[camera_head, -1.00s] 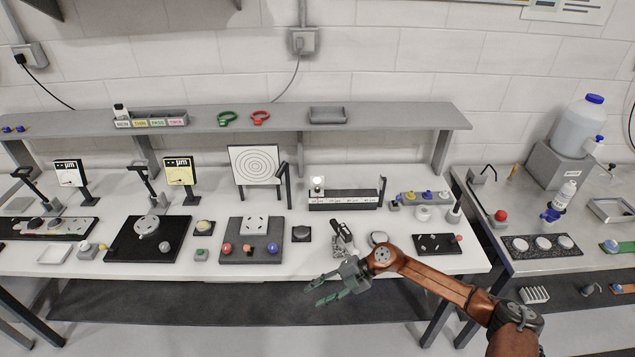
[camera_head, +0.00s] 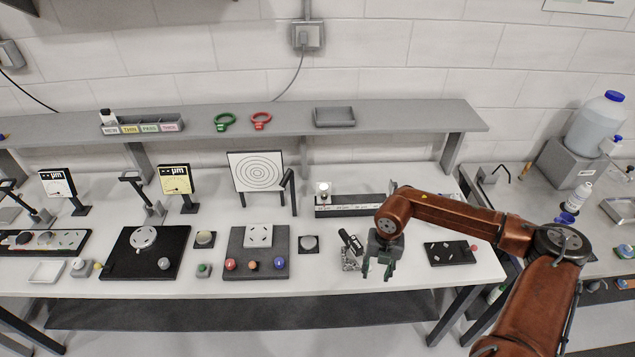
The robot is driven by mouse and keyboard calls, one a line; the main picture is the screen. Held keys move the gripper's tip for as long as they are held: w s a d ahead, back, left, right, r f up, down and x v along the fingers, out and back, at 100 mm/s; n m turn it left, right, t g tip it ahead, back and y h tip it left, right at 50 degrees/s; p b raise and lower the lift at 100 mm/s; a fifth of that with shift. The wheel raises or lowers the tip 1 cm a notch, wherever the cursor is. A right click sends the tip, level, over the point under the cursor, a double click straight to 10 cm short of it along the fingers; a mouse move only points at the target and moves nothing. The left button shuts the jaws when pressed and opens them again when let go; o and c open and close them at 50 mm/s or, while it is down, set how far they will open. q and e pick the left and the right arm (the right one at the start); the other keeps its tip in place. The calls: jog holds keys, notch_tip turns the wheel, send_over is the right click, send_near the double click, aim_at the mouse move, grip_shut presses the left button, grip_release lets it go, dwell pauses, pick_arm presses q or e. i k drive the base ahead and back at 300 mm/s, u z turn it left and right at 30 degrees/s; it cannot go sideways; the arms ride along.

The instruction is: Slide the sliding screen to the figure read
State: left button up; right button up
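A long low rail (camera_head: 349,211) with a row of small printed labels on its front stands at the back of the white table; the figures are too small to read. A white round piece (camera_head: 323,188) stands at its left end. A thin upright at its right end is mostly hidden behind my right arm; I cannot tell whether it is the sliding screen. A white board with concentric rings (camera_head: 257,172) stands left of the rail. My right gripper (camera_head: 377,268) points down, fingers apart and empty, in front of the rail's right part. My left gripper is out of view.
Two meters, one white (camera_head: 57,184) and one yellow (camera_head: 176,180), stand at the back left. A dark device (camera_head: 351,249) is just left of my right gripper. A black plate (camera_head: 452,253) lies to its right. A grey shelf (camera_head: 400,117) runs above the table.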

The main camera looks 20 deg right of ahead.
aim_at(323, 189)
jog(key=i, duration=1.5)
